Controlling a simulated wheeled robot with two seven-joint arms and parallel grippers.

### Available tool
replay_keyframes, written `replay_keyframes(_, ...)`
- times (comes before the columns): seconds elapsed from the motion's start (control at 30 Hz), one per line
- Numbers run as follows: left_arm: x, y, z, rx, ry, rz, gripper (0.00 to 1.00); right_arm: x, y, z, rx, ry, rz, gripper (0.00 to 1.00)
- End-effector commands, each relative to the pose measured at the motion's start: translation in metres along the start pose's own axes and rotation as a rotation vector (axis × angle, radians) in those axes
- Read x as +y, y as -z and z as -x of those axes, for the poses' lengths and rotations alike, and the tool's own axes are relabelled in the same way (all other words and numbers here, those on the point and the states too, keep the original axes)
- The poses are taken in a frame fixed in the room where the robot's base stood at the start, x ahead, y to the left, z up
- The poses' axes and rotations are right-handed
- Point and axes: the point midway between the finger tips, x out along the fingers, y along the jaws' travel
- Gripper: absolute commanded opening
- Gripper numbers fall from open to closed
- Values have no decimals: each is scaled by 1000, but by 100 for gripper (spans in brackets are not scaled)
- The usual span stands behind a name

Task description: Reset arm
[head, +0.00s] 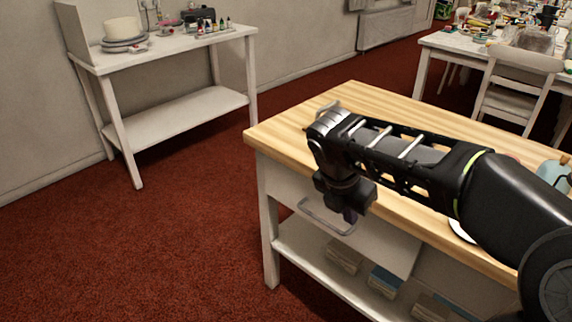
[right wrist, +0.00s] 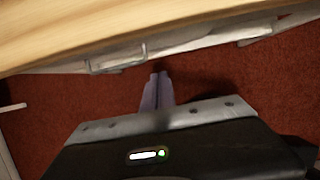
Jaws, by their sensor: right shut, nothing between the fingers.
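My right arm reaches in from the right in the head view, above the front edge of a wooden-topped table (head: 285,125). My right gripper (head: 350,216) points down in front of that table's front side, near a metal drawer handle (head: 328,218). In the right wrist view the two fingers of the right gripper (right wrist: 158,80) are together with nothing between them, and the table edge (right wrist: 110,35) and a handle (right wrist: 117,60) lie beyond them. My left gripper is not in view.
A white side table (head: 172,50) against the wall holds a cake (head: 123,28) on a turntable and several small bottles. A chair (head: 515,95) and a cluttered table stand at the back right. Boxes (head: 384,279) lie on the lower shelf. Red carpet (head: 130,250) is clear at left.

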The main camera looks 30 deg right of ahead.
Motion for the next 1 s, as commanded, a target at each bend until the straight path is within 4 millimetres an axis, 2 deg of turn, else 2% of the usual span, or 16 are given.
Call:
replay_keyframes(0.2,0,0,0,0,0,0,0,0,0,0,0,0,-10,0)
replay_keyframes(0.33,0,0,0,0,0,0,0,8,-1,0,-3,-35,-102,0)
replay_keyframes(0.47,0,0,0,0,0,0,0,46,7,0,47,-188,-339,0)
replay_keyframes(0.53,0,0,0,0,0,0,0,78,23,-3,134,-290,-523,0)
replay_keyframes(0.6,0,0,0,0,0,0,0,114,58,-20,279,-350,-727,0)
replay_keyframes(0.67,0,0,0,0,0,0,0,142,94,-40,422,-357,-911,0)
replay_keyframes(0.7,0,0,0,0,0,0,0,158,121,-56,519,-338,-1036,0)
replay_keyframes(0.77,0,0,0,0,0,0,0,173,162,-81,651,-279,-1226,0)
replay_keyframes(0.8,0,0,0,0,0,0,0,179,190,-100,726,-221,-1351,0)
replay_keyframes(0.87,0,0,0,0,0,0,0,179,231,-128,813,-118,-1535,0)
replay_keyframes(0.9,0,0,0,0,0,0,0,174,258,-148,848,-40,-1647,0)
replay_keyframes(1.0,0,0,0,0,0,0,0,148,316,-192,869,142,-1869,0)
